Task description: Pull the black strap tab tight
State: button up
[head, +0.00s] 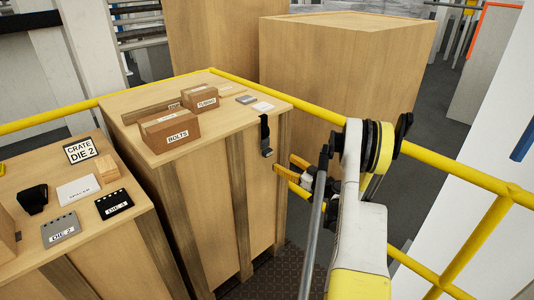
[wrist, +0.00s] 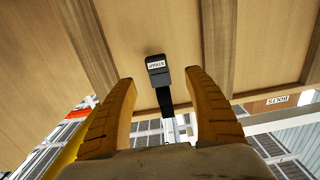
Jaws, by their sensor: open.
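The black strap (head: 264,128) hangs over the top edge of the tall wooden crate, on its right side. Its dark tab (head: 267,152) hangs at the lower end against the crate side. In the wrist view the tab (wrist: 157,70) carries a white label reading STRAP, shown upside down. My gripper (head: 284,163) is just to the right of and below the tab, with its yellow fingers pointing at the crate. In the wrist view my gripper (wrist: 158,80) has its fingers spread wide, with the tab beyond and between the tips. I see no clear contact with it.
The tall crate (head: 225,160) bears a BOLTS box (head: 170,131), a smaller box (head: 200,97) and flat plates. A lower crate (head: 100,225) at left holds die plates. Yellow railing (head: 450,178) runs behind and right of my arm.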

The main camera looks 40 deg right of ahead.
aim_at(270, 154)
jog(key=w+b, duration=0.1)
jog(key=w, duration=0.2)
jog(key=w+b, duration=0.1)
jog(key=w, duration=0.2)
jog(key=w+b, duration=0.1)
jog(key=w, duration=0.2)
jog(key=shift+d+f, duration=0.3)
jog(key=shift+f, duration=0.05)
jog(key=shift+w+r, duration=0.1)
jog(key=shift+w, duration=0.55)
grip_shut()
